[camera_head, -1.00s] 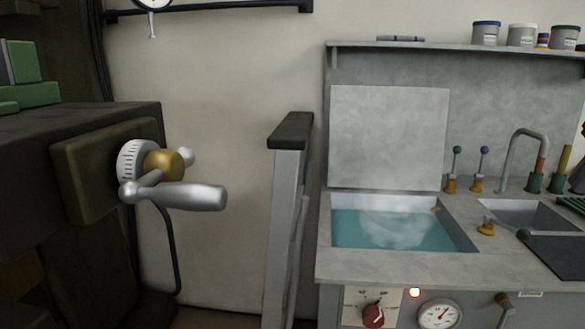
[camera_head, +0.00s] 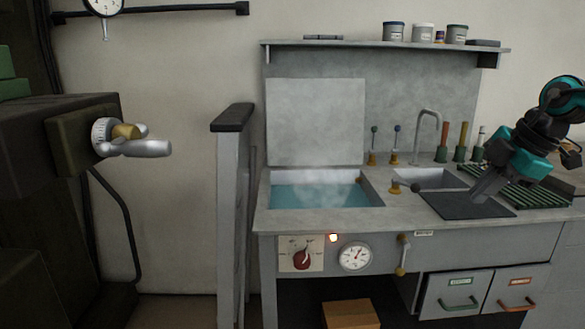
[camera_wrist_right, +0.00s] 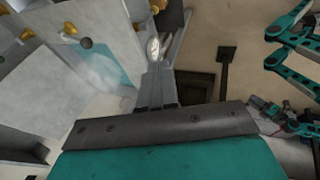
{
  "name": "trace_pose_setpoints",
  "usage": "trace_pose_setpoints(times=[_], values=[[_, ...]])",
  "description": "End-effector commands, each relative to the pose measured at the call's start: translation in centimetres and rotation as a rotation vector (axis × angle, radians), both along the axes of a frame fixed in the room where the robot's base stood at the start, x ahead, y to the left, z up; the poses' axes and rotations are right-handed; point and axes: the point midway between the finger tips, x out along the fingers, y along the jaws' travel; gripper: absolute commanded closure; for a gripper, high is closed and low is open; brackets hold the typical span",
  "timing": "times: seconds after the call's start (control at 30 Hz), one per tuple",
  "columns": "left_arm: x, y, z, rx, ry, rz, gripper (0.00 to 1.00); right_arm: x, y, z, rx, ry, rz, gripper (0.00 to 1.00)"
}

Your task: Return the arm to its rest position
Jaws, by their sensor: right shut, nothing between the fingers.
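My right arm (camera_head: 535,135), dark with teal covers, comes in from the right edge of the head view. Its gripper (camera_head: 480,197) points down and left over the dark mat on the wash bench. It is shut and empty. Whether its tip touches the mat cannot be told. In the right wrist view the same gripper (camera_wrist_right: 160,85) shows its fingers together, with nothing held. My left gripper is not in the head view. Teal arm links of mine show at the right of the wrist view.
The bench has a water basin (camera_head: 318,195), a small sink (camera_head: 425,178), a curved tap (camera_head: 428,113) and a green ribbed rack (camera_head: 525,190). A shelf (camera_head: 390,46) with pots hangs above. A grey post (camera_head: 232,200) stands left. A machine with a crank handle (camera_head: 145,148) is far left.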

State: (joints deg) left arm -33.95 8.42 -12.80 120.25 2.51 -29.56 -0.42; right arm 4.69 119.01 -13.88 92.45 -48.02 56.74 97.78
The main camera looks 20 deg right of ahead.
Motion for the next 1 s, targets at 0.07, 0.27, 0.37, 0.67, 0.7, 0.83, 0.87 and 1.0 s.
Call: trace_pose_setpoints(times=[0.07,0.27,0.37,0.67,0.7,0.83,0.87,1.0], values=[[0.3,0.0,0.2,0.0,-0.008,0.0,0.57,0.8,2.0,-3.2,0.089,-0.034,0.061,1.0],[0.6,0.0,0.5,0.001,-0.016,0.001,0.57,2.4,7.9,-10.6,0.329,-0.182,0.17,1.0],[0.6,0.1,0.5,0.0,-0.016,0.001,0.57,2.7,11.3,-14.0,0.453,-0.278,0.178,1.0],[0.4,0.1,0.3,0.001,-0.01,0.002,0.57,2.0,19.4,-21.8,0.708,-0.522,-0.005,1.0],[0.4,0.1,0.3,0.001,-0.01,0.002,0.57,1.7,20.3,-22.7,0.728,-0.542,-0.048,1.0],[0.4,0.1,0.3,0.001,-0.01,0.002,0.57,0.4,23.0,-25.7,0.771,-0.579,-0.205,1.0],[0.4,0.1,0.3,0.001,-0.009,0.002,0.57,0.0,23.6,-26.3,0.777,-0.581,-0.242,1.0],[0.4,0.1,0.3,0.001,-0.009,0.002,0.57,-2.1,26.5,-29.3,0.788,-0.554,-0.422,1.0]])
